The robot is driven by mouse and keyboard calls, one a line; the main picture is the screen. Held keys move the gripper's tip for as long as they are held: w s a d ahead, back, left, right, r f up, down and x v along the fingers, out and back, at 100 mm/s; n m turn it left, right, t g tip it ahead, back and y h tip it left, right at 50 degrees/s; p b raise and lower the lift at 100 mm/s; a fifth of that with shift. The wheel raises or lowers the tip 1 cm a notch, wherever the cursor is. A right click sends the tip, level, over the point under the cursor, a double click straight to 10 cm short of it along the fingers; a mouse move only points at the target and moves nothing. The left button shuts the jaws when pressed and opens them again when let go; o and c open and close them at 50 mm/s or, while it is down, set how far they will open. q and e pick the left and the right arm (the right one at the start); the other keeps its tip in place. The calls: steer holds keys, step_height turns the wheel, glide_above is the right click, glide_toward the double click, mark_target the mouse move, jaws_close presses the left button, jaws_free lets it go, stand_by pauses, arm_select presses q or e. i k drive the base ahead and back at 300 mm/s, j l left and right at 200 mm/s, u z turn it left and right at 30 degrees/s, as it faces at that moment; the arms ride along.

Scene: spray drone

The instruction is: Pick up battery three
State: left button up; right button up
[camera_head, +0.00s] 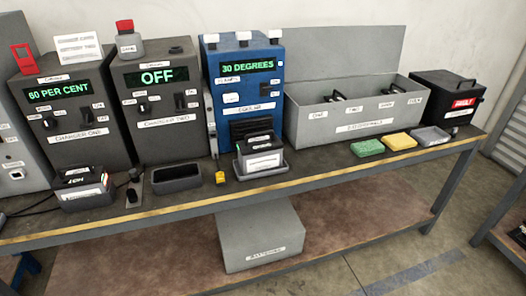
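No thing in view can be read for sure as battery three. A dark battery with a white label (264,159) stands in a tray in front of the blue cooling unit (246,92). Another dark battery (82,188) sits in a cradle in front of charger one (66,112). A long grey open-lidded bin (355,119) has labelled compartments, and dark handle-like shapes (339,96) show inside it. The small labels are too blurred to tell numbers. Neither of my grippers is in view.
Charger two (155,103) reads OFF, with an empty-looking cradle (176,178) before it. A black FAULT box (448,98) stands at the right. Green (367,147), yellow (399,141) and grey (431,135) pads lie near the bench edge (330,180). A grey box (258,234) sits on the lower shelf.

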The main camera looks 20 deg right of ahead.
mark_target(263, 153)
steer(key=i+l+u, duration=0.1)
steer(key=l, duration=0.35)
steer(key=i+l+u, duration=0.15)
steer(key=l, duration=0.3)
steer(key=i+l+u, duration=0.1)
steer(key=l, duration=0.4)
